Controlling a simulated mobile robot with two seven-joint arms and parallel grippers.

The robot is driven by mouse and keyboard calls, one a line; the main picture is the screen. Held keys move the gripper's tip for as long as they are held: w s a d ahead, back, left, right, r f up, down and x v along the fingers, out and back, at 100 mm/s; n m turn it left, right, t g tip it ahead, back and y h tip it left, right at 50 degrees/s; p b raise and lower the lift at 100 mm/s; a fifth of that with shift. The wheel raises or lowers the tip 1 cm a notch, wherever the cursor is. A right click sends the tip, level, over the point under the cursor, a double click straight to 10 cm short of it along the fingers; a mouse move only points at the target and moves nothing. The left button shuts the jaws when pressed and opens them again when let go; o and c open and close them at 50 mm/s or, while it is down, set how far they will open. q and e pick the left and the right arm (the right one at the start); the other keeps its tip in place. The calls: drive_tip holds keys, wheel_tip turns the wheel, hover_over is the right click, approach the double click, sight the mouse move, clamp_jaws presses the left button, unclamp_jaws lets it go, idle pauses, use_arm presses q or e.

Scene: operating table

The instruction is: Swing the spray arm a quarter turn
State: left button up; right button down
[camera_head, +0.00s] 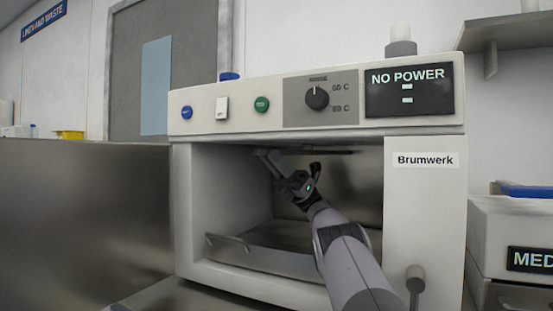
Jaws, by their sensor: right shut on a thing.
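The washer (425,215) is a white cabinet labelled Brumwerk with an open chamber. The spray arm (335,152) is a thin dark bar close under the chamber's ceiling, seen nearly edge-on. My right gripper (267,158) reaches into the chamber from the lower right and is at the upper left of the opening, shut on the spray arm. The fingertips and the held end are small and dark, so the exact grip is hard to make out. My left gripper is not in view.
A metal rack or tray (265,258) lies on the chamber floor below my arm. The front panel has a dial (317,97), buttons and a display (409,90) reading NO POWER. A dark lever (415,280) stands at the lower right. A steel surface (80,220) fills the left.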

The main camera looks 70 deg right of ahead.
drive_tip(key=shift+r, duration=0.25)
